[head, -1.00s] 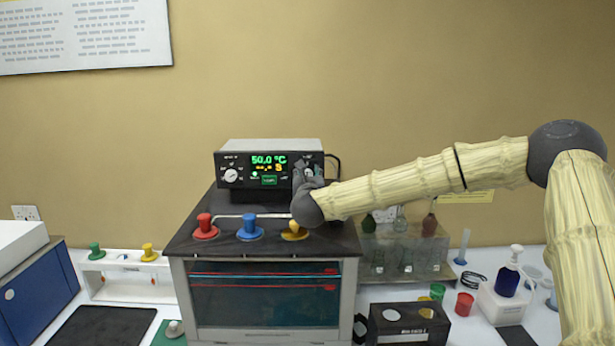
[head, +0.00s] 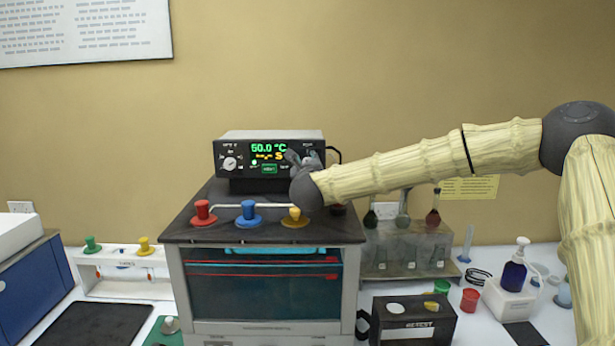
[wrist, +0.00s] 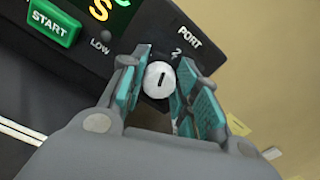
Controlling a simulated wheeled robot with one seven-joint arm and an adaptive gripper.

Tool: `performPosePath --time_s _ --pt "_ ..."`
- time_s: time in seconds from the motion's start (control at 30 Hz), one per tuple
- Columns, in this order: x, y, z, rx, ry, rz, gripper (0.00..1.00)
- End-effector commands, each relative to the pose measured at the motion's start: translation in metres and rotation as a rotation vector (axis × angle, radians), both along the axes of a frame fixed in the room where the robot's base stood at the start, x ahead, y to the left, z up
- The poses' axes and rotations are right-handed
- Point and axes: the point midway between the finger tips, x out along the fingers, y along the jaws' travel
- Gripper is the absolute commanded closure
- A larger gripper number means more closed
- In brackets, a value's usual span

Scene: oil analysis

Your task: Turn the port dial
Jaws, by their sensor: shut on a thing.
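The port dial (wrist: 159,80) is a small round white knob with a dark pointer line, under the label PORT and near a "2" on the black control panel (wrist: 115,55). In the wrist view the fingers of my gripper (wrist: 160,82) stand on both sides of it and are shut on it. The pointer line is close to upright in that view. In the head view my gripper (head: 305,160) is at the right end of the control unit (head: 240,137) and hides the dial. The display (head: 268,149) reads 50.0 °C in green, with yellow characters below.
Another white dial (head: 229,163) is on the panel's left. Red (head: 203,212), blue (head: 249,213) and yellow (head: 294,217) stoppers stand on the bath top below my gripper. A flask rack (head: 410,255) and black box (head: 413,320) are to the right.

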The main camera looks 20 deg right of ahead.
Motion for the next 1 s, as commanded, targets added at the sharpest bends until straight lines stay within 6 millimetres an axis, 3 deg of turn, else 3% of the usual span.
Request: performPosePath --time_s 0.5,1.0 --pt "0.0006 -0.0001 -0.0026 -0.439 0.124 -0.004 0.93" --pt "0.0009 0.0004 -0.0014 -0.638 0.183 -0.003 0.93"
